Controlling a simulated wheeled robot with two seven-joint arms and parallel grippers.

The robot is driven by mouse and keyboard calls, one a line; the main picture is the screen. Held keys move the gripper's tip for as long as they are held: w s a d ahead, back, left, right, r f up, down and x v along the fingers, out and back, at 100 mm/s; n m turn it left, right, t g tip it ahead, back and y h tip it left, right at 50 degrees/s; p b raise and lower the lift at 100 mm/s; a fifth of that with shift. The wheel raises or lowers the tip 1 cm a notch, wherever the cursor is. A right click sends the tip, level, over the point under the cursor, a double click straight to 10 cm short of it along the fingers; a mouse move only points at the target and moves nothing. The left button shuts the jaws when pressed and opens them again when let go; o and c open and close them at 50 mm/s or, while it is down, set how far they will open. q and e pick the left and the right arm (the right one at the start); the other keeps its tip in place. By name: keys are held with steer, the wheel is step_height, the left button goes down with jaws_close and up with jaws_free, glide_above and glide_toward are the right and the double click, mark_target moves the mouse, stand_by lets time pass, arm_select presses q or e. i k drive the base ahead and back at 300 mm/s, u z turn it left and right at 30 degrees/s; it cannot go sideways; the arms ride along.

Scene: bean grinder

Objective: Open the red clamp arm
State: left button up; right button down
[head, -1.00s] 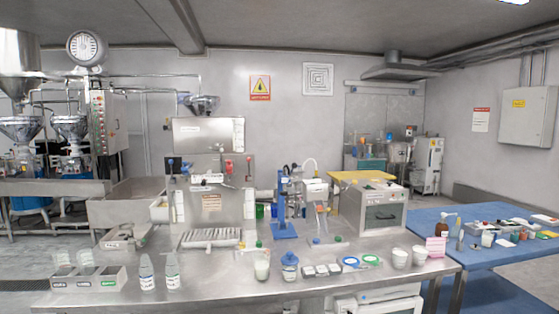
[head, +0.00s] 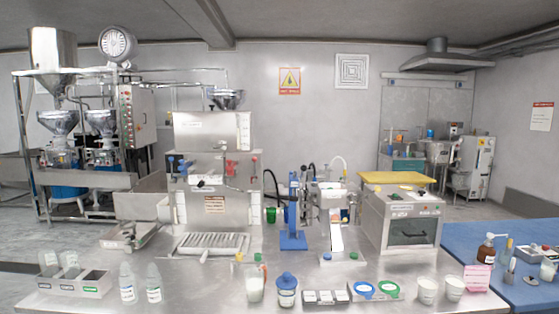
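The bean grinder (head: 212,128) is a steel box machine standing at the back of the metal table, left of centre. A red clamp arm (head: 231,167) sits on its front, right of the middle. A second red part (head: 253,164) stands at the machine's right edge; I cannot tell whether it belongs to the clamp. Blue handles (head: 180,165) sit on the left of the same front. The red arm is too small to tell whether it is open or closed. Neither of my grippers shows in the head view.
The metal table (head: 205,283) holds bottles (head: 127,283), a grate tray (head: 212,243), a blue stand (head: 293,240), a steel oven-like box (head: 402,220) and cups (head: 427,289). A blue table (head: 505,240) stands at the right.

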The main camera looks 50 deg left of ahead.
mark_target(232, 165)
steer(key=i, duration=0.9)
steer(key=u, duration=0.25)
